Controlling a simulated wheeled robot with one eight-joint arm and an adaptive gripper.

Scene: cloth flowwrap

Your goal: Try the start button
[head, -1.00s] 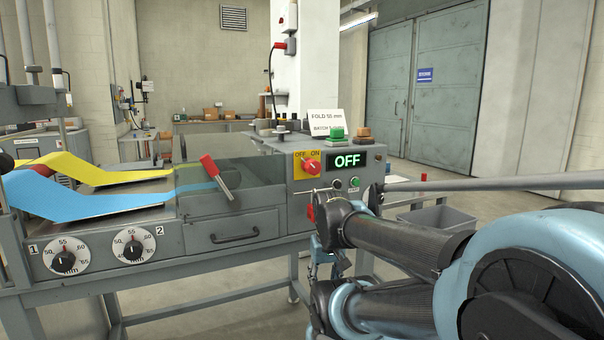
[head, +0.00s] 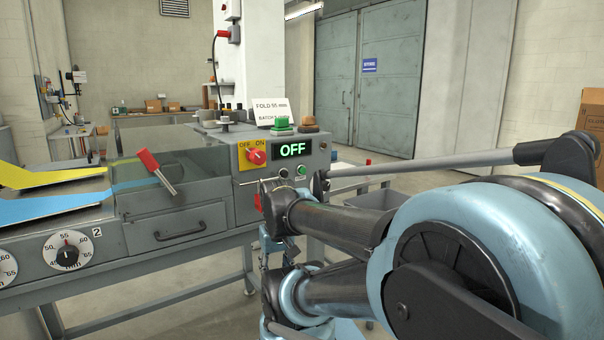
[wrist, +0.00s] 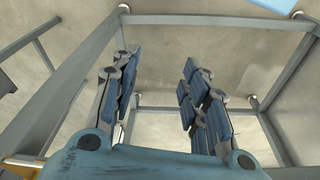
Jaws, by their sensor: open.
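The grey control box (head: 285,196) stands at the right end of the machine. A large green button (head: 283,126) and an orange-brown button (head: 308,125) are on its top. Two small buttons are on its front: a left one (head: 284,172) and a green one (head: 301,171); their labels are too small to read. Above them a display (head: 293,150) shows OFF, beside a red OFF/ON knob (head: 257,156). My gripper (wrist: 160,72) is open and empty in the wrist view, with bare floor and frame legs beyond it. In the head view my arm mostly hides it, below the box front.
A red-handled lever (head: 156,170) and a drawer (head: 180,227) are left of the box. A card (head: 271,108) reading FOLD 55 mm stands on top. A grey bin (head: 370,199) is behind my arm. A carton (head: 592,122) stands far right.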

